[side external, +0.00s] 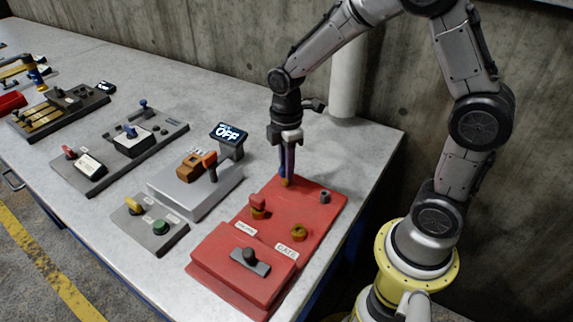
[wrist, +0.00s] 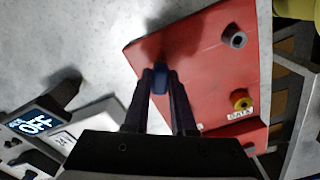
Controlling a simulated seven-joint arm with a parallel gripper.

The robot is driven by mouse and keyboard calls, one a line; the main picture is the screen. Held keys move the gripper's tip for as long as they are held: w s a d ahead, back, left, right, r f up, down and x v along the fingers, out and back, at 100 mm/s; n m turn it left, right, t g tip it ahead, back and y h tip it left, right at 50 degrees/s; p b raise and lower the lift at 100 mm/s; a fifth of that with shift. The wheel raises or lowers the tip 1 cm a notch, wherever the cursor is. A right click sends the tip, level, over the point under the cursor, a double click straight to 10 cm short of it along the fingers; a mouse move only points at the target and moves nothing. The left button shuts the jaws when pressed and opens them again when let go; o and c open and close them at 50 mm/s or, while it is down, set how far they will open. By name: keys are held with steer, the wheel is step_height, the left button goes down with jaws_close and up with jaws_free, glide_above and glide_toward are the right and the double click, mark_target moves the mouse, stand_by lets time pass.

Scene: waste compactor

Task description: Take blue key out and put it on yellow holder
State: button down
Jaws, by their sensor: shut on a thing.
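My gripper (side external: 286,178) points down over the back-left edge of the red panel (side external: 312,203). In the wrist view my gripper (wrist: 161,82) is shut on the blue key (wrist: 160,79), which shows between the fingertips. The key's lower end is hidden, so I cannot tell if it touches the panel. A yellow holder (side external: 299,232) stands empty on the panel, beside a white label; this holder also shows in the wrist view (wrist: 241,103). A dark grey holder (side external: 325,196) stands empty near the panel's right edge, and shows in the wrist view (wrist: 234,39).
A red key (side external: 258,201) sits in another yellow holder on the panel. A raised red box with a dark lever (side external: 249,257) is in front. Left are a grey unit with an OFF display (side external: 229,133) and a button box (side external: 150,224). A concrete wall is behind.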

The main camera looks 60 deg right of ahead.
steer(key=c, duration=0.7)
jaws_free()
steer(key=shift+c, duration=0.2)
steer(key=shift+r, duration=3.5)
